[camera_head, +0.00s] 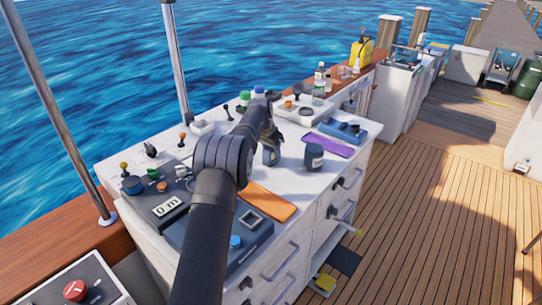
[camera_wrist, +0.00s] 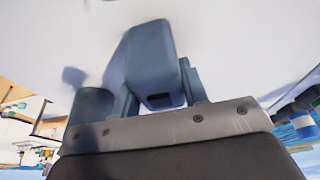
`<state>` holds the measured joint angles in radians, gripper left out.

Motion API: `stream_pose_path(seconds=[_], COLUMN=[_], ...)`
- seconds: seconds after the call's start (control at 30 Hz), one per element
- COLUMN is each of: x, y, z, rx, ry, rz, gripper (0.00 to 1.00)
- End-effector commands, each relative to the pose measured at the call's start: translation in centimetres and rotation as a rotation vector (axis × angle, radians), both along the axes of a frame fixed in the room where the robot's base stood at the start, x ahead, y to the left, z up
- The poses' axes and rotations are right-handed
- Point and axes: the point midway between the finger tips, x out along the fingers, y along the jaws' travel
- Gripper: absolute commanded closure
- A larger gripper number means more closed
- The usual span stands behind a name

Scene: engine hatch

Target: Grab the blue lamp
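A blue-grey, block-shaped thing, seemingly the blue lamp (camera_wrist: 152,55), is between the two fingers of my gripper (camera_wrist: 160,92) in the wrist view. The fingers flank it closely, one on each side. Whether they press on it is not clear. In the head view my gripper (camera_head: 271,150) reaches down over the white counter, left of a dark jar. The lamp is hard to tell from the dark fingers there, and my arm hides part of the counter.
The dark jar (camera_head: 314,156) stands close to the right of my gripper; a dark cylinder (camera_wrist: 91,106) shows in the wrist view. A purple tray (camera_head: 327,144) and a blue device (camera_head: 343,130) lie behind the jar. An orange slab (camera_head: 268,202) lies nearer.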

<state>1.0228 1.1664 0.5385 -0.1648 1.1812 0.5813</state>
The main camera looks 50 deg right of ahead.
Motion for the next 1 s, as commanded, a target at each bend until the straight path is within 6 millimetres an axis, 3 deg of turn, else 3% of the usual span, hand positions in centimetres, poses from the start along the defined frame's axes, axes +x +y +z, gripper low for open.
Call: stream_pose_path(seconds=[0.03, 0.1, 0.43, 0.57, 0.7, 1.0], x=[0.0, 0.0, 0.0, 0.0, 0.0, -6.6], y=[0.0, 0.0, 0.0, 0.0, -0.1, 0.0], z=[0.0, 0.1, 0.5, 1.8, 4.2, 8.2], rx=[0.000, -0.001, -0.002, -0.002, -0.004, -0.002], ry=[0.000, 0.000, -0.001, -0.001, -0.002, -0.002], rz=[0.000, 0.000, 0.000, 0.000, 0.001, -0.003], gripper=[0.78, 0.88, 0.88, 0.88, 0.88, 0.88])
